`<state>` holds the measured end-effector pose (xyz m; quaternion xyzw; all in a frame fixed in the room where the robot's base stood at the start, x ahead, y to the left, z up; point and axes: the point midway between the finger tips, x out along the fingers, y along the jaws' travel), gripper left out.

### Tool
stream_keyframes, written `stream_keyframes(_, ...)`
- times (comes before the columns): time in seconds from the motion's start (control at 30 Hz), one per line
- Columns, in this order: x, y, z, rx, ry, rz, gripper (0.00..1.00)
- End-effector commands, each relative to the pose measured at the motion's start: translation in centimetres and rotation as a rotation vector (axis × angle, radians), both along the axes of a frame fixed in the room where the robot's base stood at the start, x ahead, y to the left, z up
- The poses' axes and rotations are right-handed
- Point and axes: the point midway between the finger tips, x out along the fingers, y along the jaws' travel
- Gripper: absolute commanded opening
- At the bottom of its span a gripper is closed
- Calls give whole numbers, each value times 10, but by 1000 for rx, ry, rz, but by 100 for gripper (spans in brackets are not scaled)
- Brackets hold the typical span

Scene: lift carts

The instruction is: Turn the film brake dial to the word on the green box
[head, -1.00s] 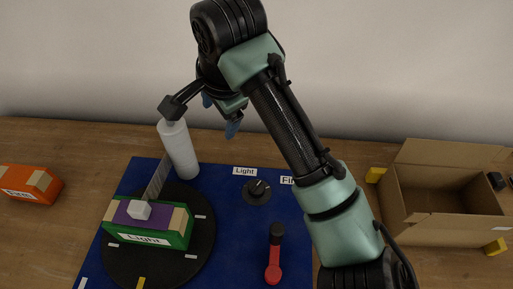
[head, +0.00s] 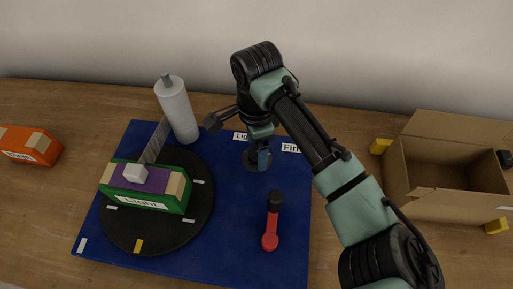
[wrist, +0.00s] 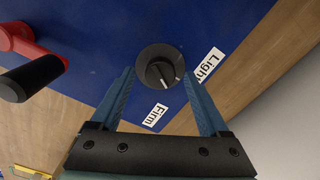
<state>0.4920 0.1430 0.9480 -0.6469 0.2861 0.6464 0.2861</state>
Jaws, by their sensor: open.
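The film brake dial (wrist: 160,70) is a black round knob with a white pointer line, on the blue mat (head: 225,255). In the wrist view it lies just beyond and between the fingertips of my gripper (wrist: 159,78), which is open and empty. In the head view my gripper (head: 262,158) is over the dial (head: 250,160) and mostly hides it. The label "Light" (wrist: 208,64) is at the dial's right and "Firm" (wrist: 155,115) is below it in the wrist view. The pointer slants down, between the two labels. The green box (head: 145,201) reads "Light" and stands on the black turntable.
A white film roll (head: 176,110) stands behind the turntable (head: 160,235). A red crank with a black handle (head: 271,225) is on the mat at right of the turntable. An orange box (head: 30,145) is at far left. An open cardboard box (head: 430,190) is at right.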

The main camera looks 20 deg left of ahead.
Motion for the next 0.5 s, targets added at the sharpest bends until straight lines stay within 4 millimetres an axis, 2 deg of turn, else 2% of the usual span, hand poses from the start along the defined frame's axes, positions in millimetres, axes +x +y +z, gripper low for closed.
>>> stream_keyframes(0.13,0,-1,-10,0,0,-1,79)
stream_keyframes(0.43,0,0,-12,0,0,0,79)
stream_keyframes(0.5,0,0,-12,0,0,0,66)
